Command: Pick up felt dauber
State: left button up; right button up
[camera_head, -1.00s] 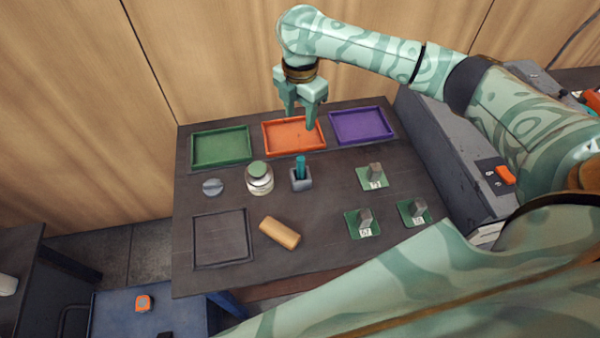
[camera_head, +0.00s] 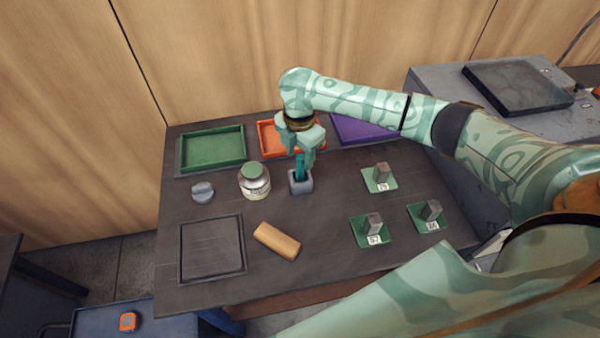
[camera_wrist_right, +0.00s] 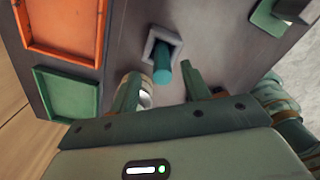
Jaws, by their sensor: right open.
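The felt dauber (camera_head: 300,168) is a teal stick standing upright in a small grey square holder (camera_head: 301,185) on the dark table. In the right wrist view the dauber (camera_wrist_right: 162,72) shows end-on in the holder, just beyond the fingertips. My right gripper (camera_head: 305,160) is open, pointing down right at the dauber in the head view. In the right wrist view its two fingers (camera_wrist_right: 160,85) lie to either side below the dauber; I cannot tell whether they touch it. My left gripper is not in view.
A glass jar with a green lid (camera_head: 254,182) stands close left of the holder. Green (camera_head: 213,149), orange (camera_head: 268,140) and purple (camera_head: 350,128) trays line the back. A tan block (camera_head: 277,241) lies in front. Grey blocks on green plates (camera_head: 379,178) stand at right.

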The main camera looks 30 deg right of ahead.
aim_at(301, 166)
notch_tip(301, 166, down, 5)
jog(key=shift+s+d+r+b, duration=0.1)
jog(key=shift+b, duration=0.9)
grip_shut()
notch_tip(301, 166, up, 10)
jog(key=p, duration=0.4)
jog(key=shift+r, duration=0.1)
